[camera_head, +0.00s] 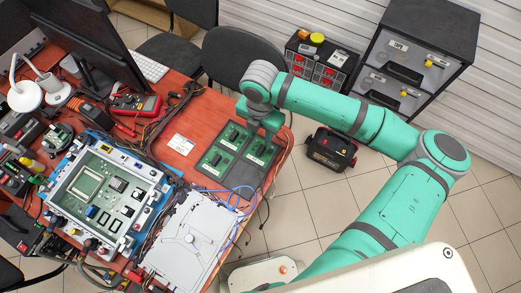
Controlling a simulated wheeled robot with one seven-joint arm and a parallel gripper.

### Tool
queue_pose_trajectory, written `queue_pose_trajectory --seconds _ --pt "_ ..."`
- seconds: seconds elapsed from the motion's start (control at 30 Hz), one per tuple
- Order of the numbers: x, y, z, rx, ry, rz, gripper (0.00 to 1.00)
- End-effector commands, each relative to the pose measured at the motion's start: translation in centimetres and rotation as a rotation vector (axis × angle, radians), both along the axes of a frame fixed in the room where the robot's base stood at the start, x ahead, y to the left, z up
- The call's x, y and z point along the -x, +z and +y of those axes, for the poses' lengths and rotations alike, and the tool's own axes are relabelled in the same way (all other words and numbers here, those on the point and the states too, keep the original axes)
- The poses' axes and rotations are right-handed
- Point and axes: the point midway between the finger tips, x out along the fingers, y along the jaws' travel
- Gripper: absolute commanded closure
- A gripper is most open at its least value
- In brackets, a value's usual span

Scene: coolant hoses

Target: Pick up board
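Two green boards lie side by side near the right end of the red table: a left board (217,158) and a right board (257,153), each with dark parts on it. They seem to rest on a dark holder or mat (243,178). I cannot tell which one the task means. My gripper (268,132) points down over the upper part of the right board and hides some of it. At this size I cannot tell whether its fingers touch the board or are open or shut.
An opened blue-framed device (104,188) and a grey metal cover (190,238) fill the table's left and front. Blue and black cables (228,203) run close to the boards. A monitor (88,45), chair (240,55), drawer cabinet (415,55) and black toolbox (331,149) stand around.

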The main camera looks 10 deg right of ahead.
Motion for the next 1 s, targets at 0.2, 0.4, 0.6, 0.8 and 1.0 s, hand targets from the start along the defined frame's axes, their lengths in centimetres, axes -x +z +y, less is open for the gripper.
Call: queue_pose_trajectory --seconds 0.2,0.4,0.6,0.8,1.0 --pt "0.0 -2.5 0.0 -0.001 -0.001 -0.001 0.64" --pt "0.1 -3.8 -0.1 -0.002 -0.001 -0.001 0.64" --pt "0.3 -6.6 -0.3 -0.003 -0.002 -0.001 0.64" --pt "0.2 -8.0 -0.3 -0.002 -0.002 -0.002 0.64" --pt "0.2 -8.0 -0.4 -0.002 -0.003 -0.004 0.64"
